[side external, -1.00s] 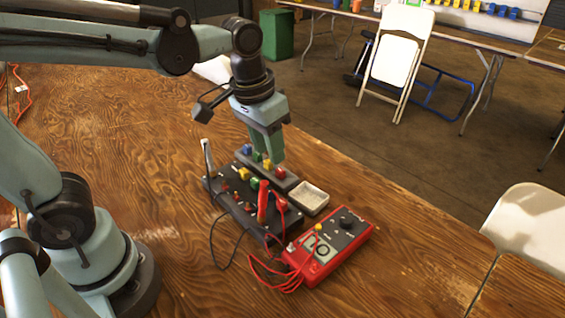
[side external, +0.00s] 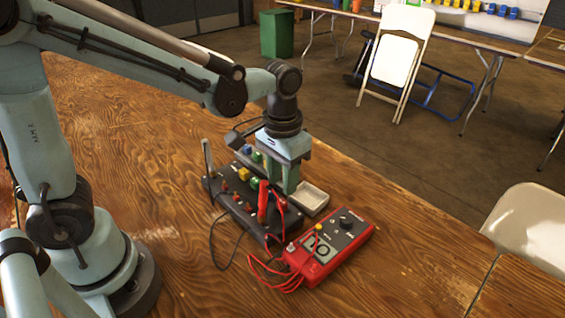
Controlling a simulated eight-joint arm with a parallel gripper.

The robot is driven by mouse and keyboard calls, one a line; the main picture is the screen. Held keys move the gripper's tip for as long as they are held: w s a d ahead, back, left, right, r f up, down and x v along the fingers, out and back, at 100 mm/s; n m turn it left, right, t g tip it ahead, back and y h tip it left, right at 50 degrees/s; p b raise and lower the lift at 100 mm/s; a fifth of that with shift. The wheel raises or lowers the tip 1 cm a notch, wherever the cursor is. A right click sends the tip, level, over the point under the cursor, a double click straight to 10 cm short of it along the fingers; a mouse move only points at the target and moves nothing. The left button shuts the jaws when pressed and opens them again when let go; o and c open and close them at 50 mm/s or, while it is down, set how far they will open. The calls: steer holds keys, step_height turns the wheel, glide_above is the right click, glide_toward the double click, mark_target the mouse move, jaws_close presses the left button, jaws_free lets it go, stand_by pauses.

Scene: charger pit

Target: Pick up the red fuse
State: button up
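My gripper (side external: 282,184) is lowered over the right end of the small rack behind the black panel. The red fuse at that end of the rack is hidden by the gripper fingers, so I cannot tell whether they touch it. A blue fuse (side external: 247,149) and a green fuse (side external: 257,157) show on the rack to the left of the gripper. The yellow fuse between them and the red one is also hidden. The spacing of the fingertips is not clear from this side.
The black panel (side external: 231,206) in front carries small coloured parts and a red probe (side external: 263,203). A white tray (side external: 309,199) sits close right of the gripper. A red multimeter (side external: 329,248) with loose leads lies nearer the camera.

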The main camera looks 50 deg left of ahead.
mark_target(284, 200)
steer(key=shift+w+d+f, duration=0.1)
steer(key=shift+d+f, duration=0.05)
steer(key=shift+f, duration=2.5)
jaws_close()
step_height(284, 200, up, 9)
steer(key=d+r+n, duration=0.1)
steer(key=d, duration=0.8)
steer(key=w+a+f, duration=0.2)
steer(key=a, duration=0.1)
steer(key=w+a+f, duration=0.2)
steer(key=w, duration=0.1)
steer(key=w+a+f, duration=0.2)
steer(key=a, duration=0.1)
steer(key=shift+w+a+f, duration=0.2)
steer(key=shift+w+a, duration=0.1)
steer(key=shift+f, duration=2.05)
